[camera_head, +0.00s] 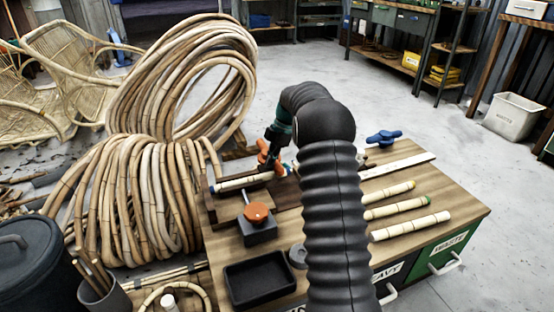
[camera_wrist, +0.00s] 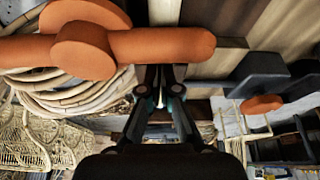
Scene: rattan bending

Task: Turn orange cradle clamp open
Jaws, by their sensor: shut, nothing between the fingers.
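The orange cradle clamp handle (camera_head: 268,158) stands at the back left of the workbench, by a pale rattan pole (camera_head: 240,183) lying in a dark cradle. In the wrist view the orange handle (camera_wrist: 160,45) is large, with a round hub and thick arms crossing the upper left. My gripper (camera_head: 270,148) is right at the handle in the head view. In the wrist view my gripper (camera_wrist: 160,88) is shut and empty, its fingertips close to the handle's arm. Whether they touch it I cannot tell. My arm hides part of the bench.
An orange round knob (camera_head: 257,212) tops a dark block nearer the front. A blue handle (camera_head: 383,137) and several cut poles (camera_head: 395,207) lie to the right. A black tray (camera_head: 262,280) is at the front. Large rattan coils (camera_head: 130,200) crowd the left.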

